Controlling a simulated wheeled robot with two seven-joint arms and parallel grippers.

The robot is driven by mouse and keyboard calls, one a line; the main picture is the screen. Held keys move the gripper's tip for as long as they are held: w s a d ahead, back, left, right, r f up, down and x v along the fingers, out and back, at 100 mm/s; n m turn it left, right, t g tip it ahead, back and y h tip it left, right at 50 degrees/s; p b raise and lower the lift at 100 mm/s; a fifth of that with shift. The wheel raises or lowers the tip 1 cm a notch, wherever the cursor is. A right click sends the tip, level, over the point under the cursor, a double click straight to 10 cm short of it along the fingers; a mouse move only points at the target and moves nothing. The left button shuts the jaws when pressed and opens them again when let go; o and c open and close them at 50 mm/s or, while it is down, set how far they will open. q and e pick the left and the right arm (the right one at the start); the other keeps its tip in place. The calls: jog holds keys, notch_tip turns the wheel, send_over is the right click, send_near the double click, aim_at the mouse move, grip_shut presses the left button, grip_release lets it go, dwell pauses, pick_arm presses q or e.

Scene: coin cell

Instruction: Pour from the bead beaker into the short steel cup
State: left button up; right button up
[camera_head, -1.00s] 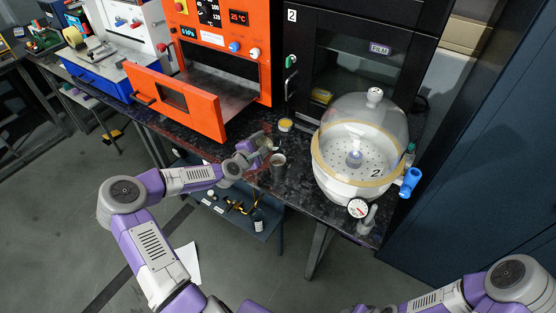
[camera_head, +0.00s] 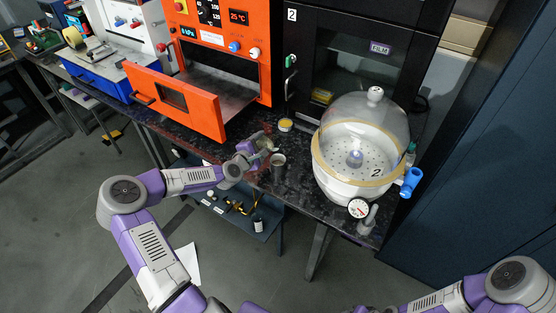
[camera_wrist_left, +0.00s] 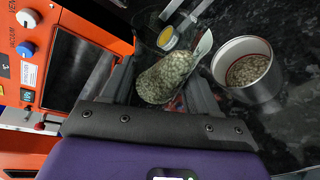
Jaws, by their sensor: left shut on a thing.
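The bead beaker (camera_wrist_left: 168,76) is a clear vessel with pale beads, held between the fingers of my left gripper (camera_wrist_left: 165,88). It is tilted, with its clear lip toward the short steel cup (camera_wrist_left: 250,90). The cup stands upright beside it, and beads are visible inside it. In the head view the cup (camera_head: 278,163) stands near the bench's front edge, just right of my left gripper (camera_head: 266,148). The beaker is hard to make out there. I cannot tell whether beads are falling. My right gripper is out of view; only its arm shows at the lower right.
A small yellow-topped jar (camera_head: 286,124) stands behind the cup. A domed desiccator (camera_head: 356,160) is close on the right, with a gauge (camera_head: 358,208) in front. The orange oven's open door (camera_head: 178,103) is to the left.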

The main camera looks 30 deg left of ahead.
pick_arm(q)
jog(key=shift+f+m+b, duration=0.15)
jog(key=shift+m+b, duration=0.25)
jog(key=shift+b, duration=0.05)
dwell(0.9)
jog(key=shift+d+r+m+t+y+b, duration=0.1)
jog(key=shift+r+m+t+y+b, duration=0.3)
jog(key=shift+r+m+y, duration=0.15)
dwell(1.9)
jog(key=shift+s+d+r+m+t+y+b, duration=0.15)
jog(key=shift+r+m+t+b, duration=0.15)
jog(key=shift+m+b, duration=0.35)
jog(key=shift+w+d+r+m+t+y+b, duration=0.15)
jog(key=shift+r+m+t+b, duration=0.1)
jog(key=shift+m+b, duration=0.3)
dwell(3.0)
